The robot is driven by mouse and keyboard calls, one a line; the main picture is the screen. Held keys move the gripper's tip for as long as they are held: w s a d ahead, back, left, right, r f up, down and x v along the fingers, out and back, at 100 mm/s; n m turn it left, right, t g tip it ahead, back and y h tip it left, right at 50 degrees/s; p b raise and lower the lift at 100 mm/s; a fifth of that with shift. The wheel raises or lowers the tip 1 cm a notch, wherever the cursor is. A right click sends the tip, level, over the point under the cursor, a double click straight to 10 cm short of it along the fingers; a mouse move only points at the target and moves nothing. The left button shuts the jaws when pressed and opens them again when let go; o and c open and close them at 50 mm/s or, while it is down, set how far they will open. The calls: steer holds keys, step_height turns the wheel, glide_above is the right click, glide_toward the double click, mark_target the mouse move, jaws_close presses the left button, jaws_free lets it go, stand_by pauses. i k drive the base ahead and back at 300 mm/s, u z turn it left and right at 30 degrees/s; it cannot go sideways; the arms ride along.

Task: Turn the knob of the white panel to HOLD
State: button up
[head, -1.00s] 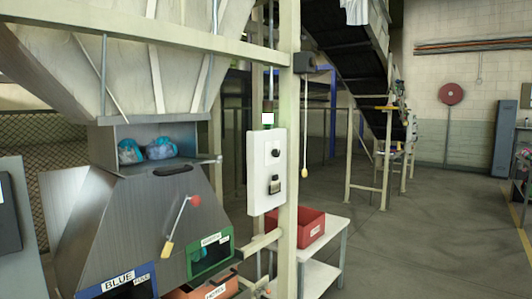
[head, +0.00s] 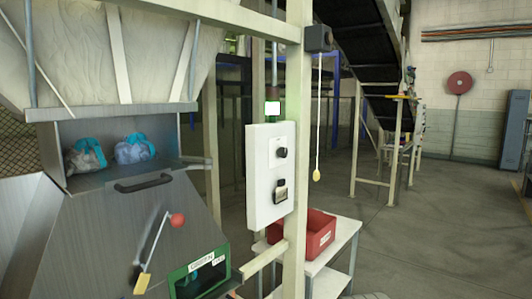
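The white panel (head: 262,208) is mounted upright on a cream post, right of the middle of the head view. A round black knob (head: 281,152) sits on its upper half. A dark boxy switch or fitting (head: 280,190) sits below the knob. The knob's pointer direction and any HOLD marking are too small to read. A lit white lamp (head: 272,108) with a green glow stands just above the panel. My gripper is not in view.
A metal hopper (head: 110,225) with a red-balled lever (head: 178,220) and bagged items stands at left. A red bin (head: 318,228) sits on a white table (head: 345,232) behind the post. A pull cord (head: 317,175) hangs right of the panel. Open floor (head: 440,230) lies to the right.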

mark_target(282, 152)
steer(key=u, duration=0.1)
steer(key=k, duration=0.6)
steer(key=z, duration=0.6)
steer(key=i, duration=1.65)
steer(key=u, duration=0.3)
